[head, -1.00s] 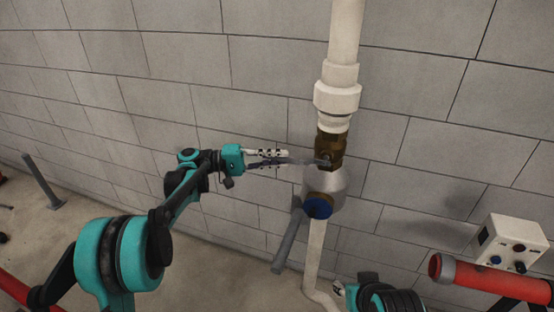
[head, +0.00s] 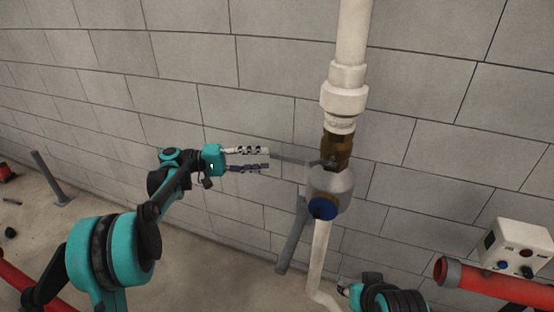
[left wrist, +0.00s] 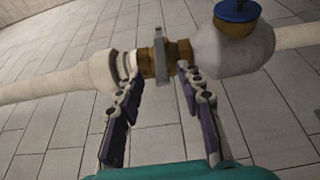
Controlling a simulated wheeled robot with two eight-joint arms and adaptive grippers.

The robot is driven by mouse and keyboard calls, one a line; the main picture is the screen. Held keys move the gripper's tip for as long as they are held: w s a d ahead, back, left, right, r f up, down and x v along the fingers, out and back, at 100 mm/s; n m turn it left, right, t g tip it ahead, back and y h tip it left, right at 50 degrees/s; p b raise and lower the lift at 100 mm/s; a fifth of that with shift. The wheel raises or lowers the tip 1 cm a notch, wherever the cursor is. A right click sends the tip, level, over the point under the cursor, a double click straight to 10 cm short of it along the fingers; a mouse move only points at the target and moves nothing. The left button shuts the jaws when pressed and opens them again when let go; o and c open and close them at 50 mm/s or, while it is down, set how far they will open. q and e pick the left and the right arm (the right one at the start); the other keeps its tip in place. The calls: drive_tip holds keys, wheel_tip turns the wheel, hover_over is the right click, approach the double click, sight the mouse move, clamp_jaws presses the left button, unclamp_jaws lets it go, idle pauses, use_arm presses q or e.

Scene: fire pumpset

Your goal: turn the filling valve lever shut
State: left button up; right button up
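The filling valve lever (head: 291,160) is a thin grey bar. It sticks out to the left from the brass valve body (head: 336,152), roughly crosswise to the upright white pipe. My left gripper (head: 268,160) is open, its two fingers spread just left of the lever's free end. In the left wrist view the lever (left wrist: 160,55) shows nearly end-on between the lines of the open fingers (left wrist: 161,82), with a gap on both sides. The brass body (left wrist: 179,51) lies behind it.
A grey rounded fitting (head: 330,183) with a blue cap (head: 322,208) sits below the valve. A grey post (head: 291,245) slants beside the lower pipe. A white control box (head: 517,247) and red pipe (head: 490,281) stand at right. The wall is close behind.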

use_arm(q)
drive_tip(key=shift+s+a, duration=0.15)
drive_tip(key=shift+a, duration=2.1)
drive_tip(key=s+d+f+n+t+y+b, duration=0.1)
drive_tip(key=s+d+f+t+y+b, duration=0.15)
drive_tip(key=s+f+y, duration=0.35)
drive_tip(key=s+d+f+n+t+y+b, duration=0.1)
drive_tip(key=s+d+f+y+b, duration=0.15)
drive_tip(key=s+f, duration=0.45)
drive_tip(key=s+a+f+m+t+y+b, duration=0.2)
drive_tip(key=s+a+f+y+b, duration=0.3)
drive_tip(key=s+a+f+y, duration=0.4)
drive_tip(key=s+a+f+t, duration=0.1)
drive_tip(key=s+a+f, duration=0.1)
drive_tip(key=s+f, duration=0.2)
drive_tip(key=shift+s+a+f+m+y+b, duration=0.3)
drive_tip(key=shift+s+a+y+b, duration=0.1)
drive_tip(key=shift+s, duration=0.85)
